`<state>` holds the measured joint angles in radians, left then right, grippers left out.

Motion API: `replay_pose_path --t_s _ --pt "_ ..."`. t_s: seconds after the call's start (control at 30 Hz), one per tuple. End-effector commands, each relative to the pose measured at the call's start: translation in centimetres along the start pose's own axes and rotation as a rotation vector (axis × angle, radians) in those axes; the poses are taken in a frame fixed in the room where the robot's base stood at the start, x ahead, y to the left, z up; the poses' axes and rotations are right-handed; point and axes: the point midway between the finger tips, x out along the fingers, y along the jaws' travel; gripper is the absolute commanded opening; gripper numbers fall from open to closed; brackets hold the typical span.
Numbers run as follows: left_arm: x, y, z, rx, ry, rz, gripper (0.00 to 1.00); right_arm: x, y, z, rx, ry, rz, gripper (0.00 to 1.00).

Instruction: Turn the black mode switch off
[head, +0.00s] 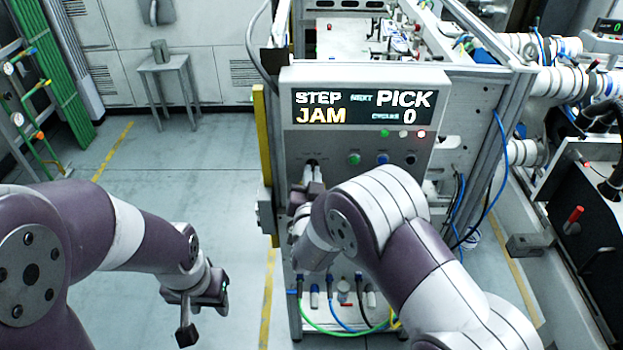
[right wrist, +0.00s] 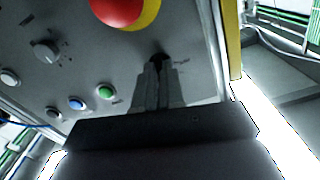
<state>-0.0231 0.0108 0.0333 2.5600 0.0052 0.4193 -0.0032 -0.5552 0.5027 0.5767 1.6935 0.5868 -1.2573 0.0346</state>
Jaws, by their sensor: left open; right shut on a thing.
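The black mode switch (head: 312,162) is at the upper left of the grey control panel in the head view. In the right wrist view, the black switch (right wrist: 159,58) shows just beyond the fingertips. My right gripper (head: 313,174) points at the panel and is shut on the switch; its fingers (right wrist: 158,72) hide most of it, so I cannot tell which way it is turned. My left gripper (head: 204,316) is open and empty, low over the floor, left of the panel.
The panel display (head: 362,107) reads STEP, NEXT PICK, JAM, CYCLES 0. Green (right wrist: 105,92), blue (right wrist: 76,103) and white (right wrist: 9,78) buttons, a grey selector knob (right wrist: 46,50) and a red mushroom button (right wrist: 117,10) sit near the switch.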

Motion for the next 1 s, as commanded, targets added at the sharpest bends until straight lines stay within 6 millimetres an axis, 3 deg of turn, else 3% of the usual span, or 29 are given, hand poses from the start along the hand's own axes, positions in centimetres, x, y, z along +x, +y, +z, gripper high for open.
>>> replay_pose_path --t_s 0.4,1.0 --pt "2.1 0.0 0.3 0.0 0.0 0.0 0.43 0.1 0.0 -0.2 -0.377 0.009 0.001 0.0" --pt "2.8 0.0 0.3 0.0 0.0 0.0 0.43 0.1 -0.1 -0.6 -0.946 0.012 0.004 0.0"
